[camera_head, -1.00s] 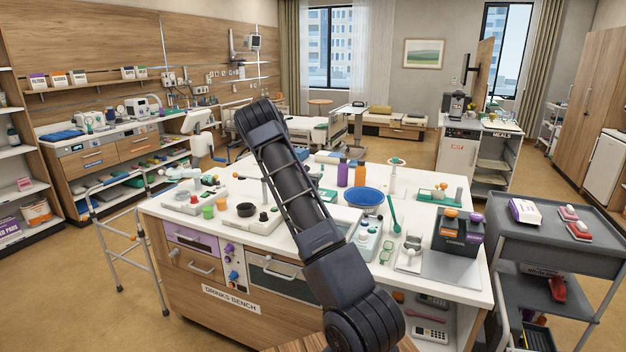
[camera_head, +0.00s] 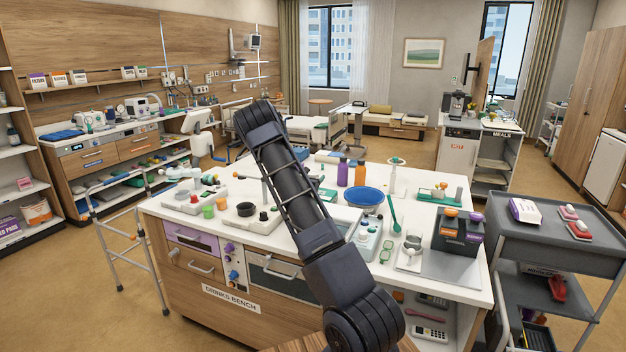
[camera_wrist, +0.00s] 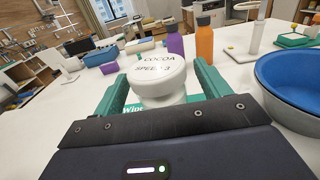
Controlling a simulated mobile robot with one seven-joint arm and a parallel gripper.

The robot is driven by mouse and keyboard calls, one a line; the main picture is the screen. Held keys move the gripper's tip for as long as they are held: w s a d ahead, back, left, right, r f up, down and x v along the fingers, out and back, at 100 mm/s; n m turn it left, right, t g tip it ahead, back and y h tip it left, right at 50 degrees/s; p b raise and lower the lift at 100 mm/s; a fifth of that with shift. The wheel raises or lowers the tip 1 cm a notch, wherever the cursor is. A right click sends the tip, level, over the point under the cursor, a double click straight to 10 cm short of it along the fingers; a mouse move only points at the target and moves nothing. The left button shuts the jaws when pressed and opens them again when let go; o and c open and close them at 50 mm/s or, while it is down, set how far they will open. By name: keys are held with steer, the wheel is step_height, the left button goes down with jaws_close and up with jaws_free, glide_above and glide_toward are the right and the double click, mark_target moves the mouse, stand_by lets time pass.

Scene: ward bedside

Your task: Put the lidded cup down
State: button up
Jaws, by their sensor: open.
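The white lidded cup (camera_wrist: 160,72) is in the middle of the wrist view, its lid marked "COCOA" and "SPEED 3". My gripper (camera_wrist: 164,80) has its teal fingers on either side of the cup and is open. The lower part of the cup is partly hidden by my gripper's body, so its contact with what is below cannot be seen clearly. A teal item with "Wipes" lettering (camera_wrist: 133,108) shows low beside the cup. In the head view I cannot make out the cup or my gripper behind my arm.
A blue bowl (camera_wrist: 295,80) is close on the right; it also shows in the head view (camera_head: 364,196). Purple (camera_wrist: 175,44) and orange (camera_wrist: 204,42) bottles stand behind the cup. The white bench top (camera_wrist: 40,122) is clear at the left.

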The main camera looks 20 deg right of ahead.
steer(key=v, duration=1.1)
steer(key=s+d+r+m+g, duration=0.1)
steer(key=s+r+m+g, duration=0.4)
steer(key=s, duration=0.3)
steer(key=s+d+r+m+g+y, duration=0.1)
steer(key=s+d+r+m+g, duration=0.1)
steer(key=s+r+m, duration=0.55)
steer(key=s+d+r+m+g, duration=0.1)
steer(key=s+r+m+g, duration=0.25)
steer(key=s, duration=0.55)
steer(key=s+a+r+m+y, duration=0.2)
steer(key=s+a, duration=0.4)
steer(key=s, duration=0.3)
steer(key=s+a+r+m+t+y, duration=0.1)
steer(key=s+a+m+y, duration=0.4)
steer(key=s, duration=0.5)
steer(key=s+a+r+m+t+y, duration=0.1)
steer(key=s+a+r+m+y, duration=0.2)
steer(key=s+a, duration=0.5)
steer(key=shift+s+m+y, duration=0.5)
steer(key=shift+s+y, duration=0.3)
steer(key=shift+y, duration=0.1)
steer(key=shift+a, duration=0.1)
